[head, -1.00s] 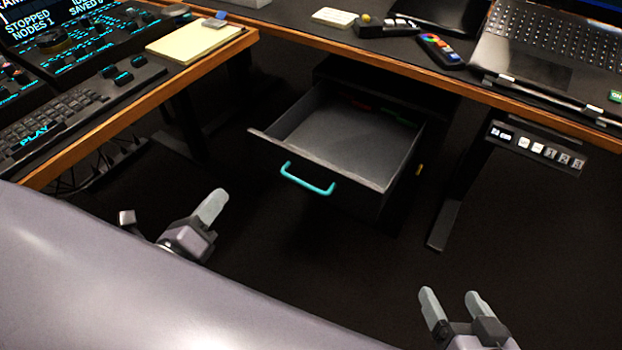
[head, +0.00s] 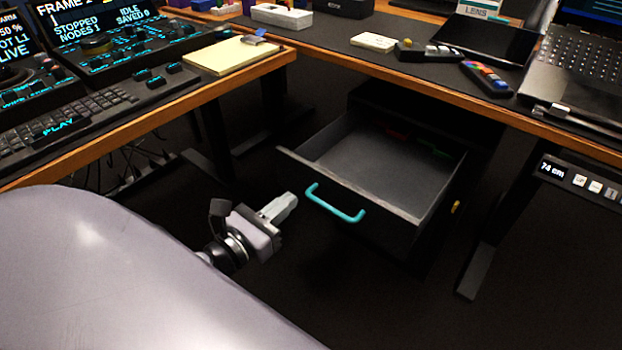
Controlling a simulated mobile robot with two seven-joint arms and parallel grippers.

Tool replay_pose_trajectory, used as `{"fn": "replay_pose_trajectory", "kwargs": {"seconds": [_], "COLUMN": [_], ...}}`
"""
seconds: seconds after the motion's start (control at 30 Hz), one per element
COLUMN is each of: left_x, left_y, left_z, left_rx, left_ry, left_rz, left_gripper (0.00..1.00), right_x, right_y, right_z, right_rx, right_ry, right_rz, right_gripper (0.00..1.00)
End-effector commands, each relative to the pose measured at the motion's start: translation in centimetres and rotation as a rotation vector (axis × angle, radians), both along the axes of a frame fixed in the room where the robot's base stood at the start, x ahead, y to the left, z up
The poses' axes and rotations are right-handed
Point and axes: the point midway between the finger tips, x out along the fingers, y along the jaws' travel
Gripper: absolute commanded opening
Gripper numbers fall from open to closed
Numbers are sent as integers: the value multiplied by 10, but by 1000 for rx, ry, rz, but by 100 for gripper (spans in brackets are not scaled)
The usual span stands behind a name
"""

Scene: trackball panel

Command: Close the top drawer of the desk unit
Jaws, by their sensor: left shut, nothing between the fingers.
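The top drawer (head: 375,172) of the dark desk unit (head: 430,112) stands pulled out, its open inside facing up. A teal handle (head: 336,206) is on its front face. A red item and a green item lie toward the back of the drawer. My left gripper (head: 290,200) is shut and empty, pointing right, just left of the handle and apart from it in the picture. My right gripper is out of view.
A dark desk leg (head: 485,245) stands to the right. The floor in front of the drawer is clear.

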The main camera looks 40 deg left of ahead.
Motion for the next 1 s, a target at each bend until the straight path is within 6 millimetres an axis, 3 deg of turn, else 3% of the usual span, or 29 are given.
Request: {"fn": "replay_pose_trajectory", "kwargs": {"seconds": [0.5, 1.0], "left_x": [69, 80], "left_y": [-5, -6], "left_z": [0, -1], "left_rx": [0, -1], "left_ry": [0, 1], "left_rz": [0, 1], "left_gripper": [0, 0], "right_x": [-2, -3], "right_y": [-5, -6], "right_z": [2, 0], "right_rx": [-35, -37], "right_ry": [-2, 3], "right_rz": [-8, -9], "right_gripper": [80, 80]}}
